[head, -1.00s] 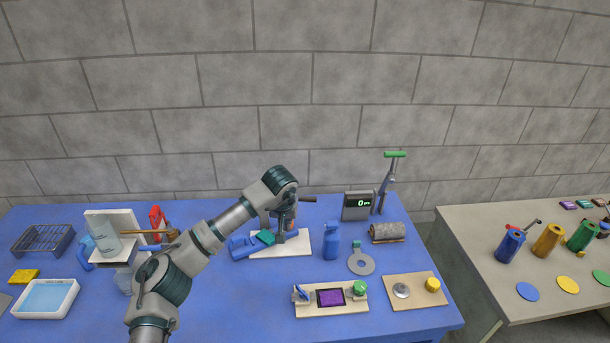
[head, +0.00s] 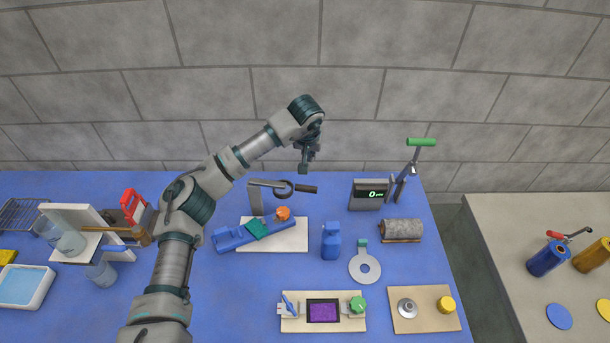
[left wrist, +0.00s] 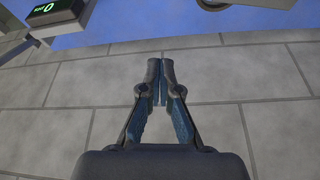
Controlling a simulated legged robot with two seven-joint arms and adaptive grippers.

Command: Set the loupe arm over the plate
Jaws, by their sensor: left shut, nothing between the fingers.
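The loupe arm (head: 268,183) is a grey bar on an upright post. It reaches right to a dark ring lens (head: 285,188) with a black handle (head: 306,189). Below and in front is a white board (head: 295,245), with a long blue piece (head: 232,238), a green flat piece (head: 257,229) and an orange knob (head: 283,212) on it. Which piece is the plate, and whether the lens is right above it, I cannot tell. My left gripper (head: 303,170) is shut and empty, fingers down, above the handle in the picture and seemingly apart from it. It also shows in the left wrist view (left wrist: 160,66).
A blue bottle (head: 331,243) and grey ring (head: 364,266) stand to the right. Behind are a display box (head: 367,195) and a green-handled lever (head: 418,143). A purple-screen fixture (head: 323,312) is in front. At left a wooden-handled hammer (head: 110,233) lies near a white stand.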

